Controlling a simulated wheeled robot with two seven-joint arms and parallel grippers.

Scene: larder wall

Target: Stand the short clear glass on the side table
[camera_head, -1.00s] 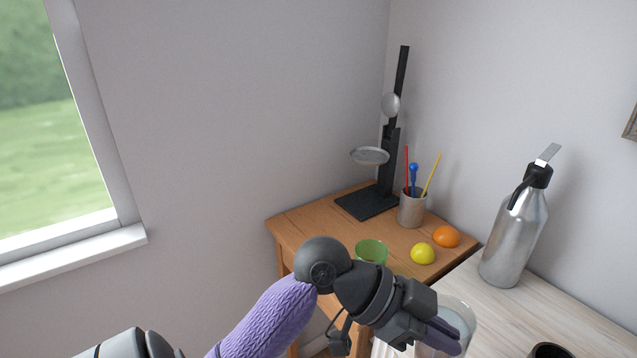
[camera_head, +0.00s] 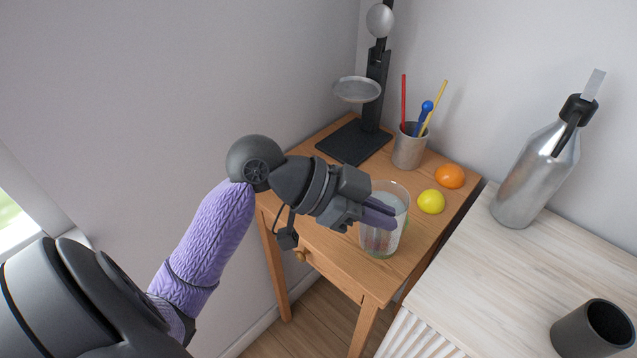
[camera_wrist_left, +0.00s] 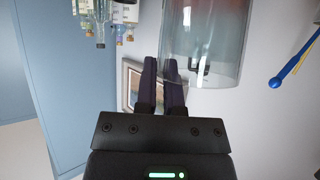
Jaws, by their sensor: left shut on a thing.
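The short clear glass (camera_head: 382,242) is upright in the grasp of my left gripper (camera_head: 379,214), whose purple-grey fingers lie against its side. In the left wrist view the glass (camera_wrist_left: 205,42) shows large beyond the fingertips (camera_wrist_left: 161,68). In the head view the glass overlaps the top of the wooden side table (camera_head: 325,243); I cannot tell whether its base touches the tabletop. A green tint shows through the glass where a green cup is mostly hidden behind it. My right gripper is out of view.
On the side table are a lemon (camera_head: 431,202), an orange (camera_head: 450,176), a pen cup (camera_head: 409,152) and a black stand (camera_head: 355,142) with a round dish (camera_head: 357,89). A pale counter (camera_head: 510,270) at right holds a steel bottle (camera_head: 535,180) and dark mug (camera_head: 580,333).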

